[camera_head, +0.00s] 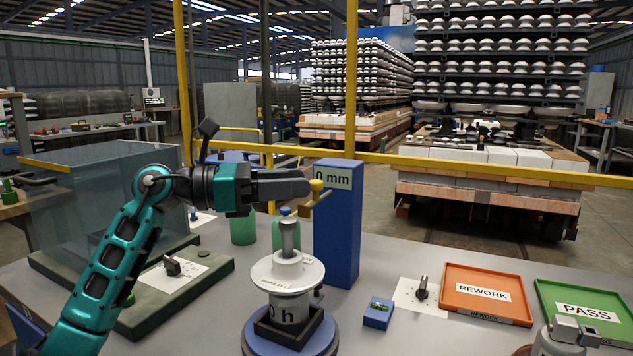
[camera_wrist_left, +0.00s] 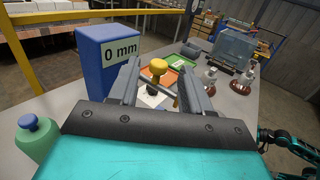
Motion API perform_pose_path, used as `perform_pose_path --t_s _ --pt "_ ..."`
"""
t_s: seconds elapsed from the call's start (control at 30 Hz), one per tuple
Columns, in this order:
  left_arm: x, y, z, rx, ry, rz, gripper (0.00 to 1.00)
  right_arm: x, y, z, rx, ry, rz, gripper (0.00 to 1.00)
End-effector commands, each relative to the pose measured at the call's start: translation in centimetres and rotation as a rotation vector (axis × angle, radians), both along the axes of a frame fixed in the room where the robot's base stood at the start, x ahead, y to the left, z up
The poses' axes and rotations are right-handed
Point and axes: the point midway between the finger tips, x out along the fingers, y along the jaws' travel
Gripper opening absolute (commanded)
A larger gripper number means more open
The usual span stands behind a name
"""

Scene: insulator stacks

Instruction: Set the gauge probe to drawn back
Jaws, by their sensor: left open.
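The gauge is a tall blue column (camera_head: 338,235) with a display reading "0 mm"; it also shows in the left wrist view (camera_wrist_left: 106,82). A yellow knob (camera_wrist_left: 158,67) on a thin rod shows beside it, between my left gripper's fingers. My left gripper (camera_wrist_left: 160,78) is open around the knob; contact cannot be told. In the head view the knob (camera_head: 317,186) shows at the fingertips. A white insulator (camera_head: 288,273) with a grey metal top stands in front of the column on a round blue base.
An orange REWORK tray (camera_head: 486,273) and a green PASS tray (camera_head: 620,304) lie at the right. A small blue box (camera_head: 378,313) and a black knob on a white plate (camera_head: 422,288) stand between. A glass-sided case (camera_head: 95,195) is at the left.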

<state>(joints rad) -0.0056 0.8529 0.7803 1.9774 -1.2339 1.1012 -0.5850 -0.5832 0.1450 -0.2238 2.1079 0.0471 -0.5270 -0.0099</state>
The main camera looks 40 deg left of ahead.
Motion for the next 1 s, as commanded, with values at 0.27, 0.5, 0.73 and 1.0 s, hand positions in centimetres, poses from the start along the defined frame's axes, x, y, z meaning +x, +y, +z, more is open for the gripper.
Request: perform_pose_path --t_s 0.27,0.5,0.73,1.0 --pt "2.9 -2.1 0.1 0.000 -0.001 0.000 0.48 0.0 0.0 0.1 0.000 -0.002 -0.001 0.43" --pt "3.5 -2.6 0.0 -0.001 -0.001 0.001 0.48 0.0 0.0 0.1 0.000 -0.002 -0.001 0.43" --pt "3.6 -2.6 0.0 -0.001 -0.001 0.001 0.46 0.0 -0.1 0.1 -0.001 -0.002 -0.002 0.43" --pt "3.5 -2.6 0.0 -0.001 -0.001 0.001 0.21 0.0 -0.1 0.1 -0.001 -0.001 -0.002 0.43"
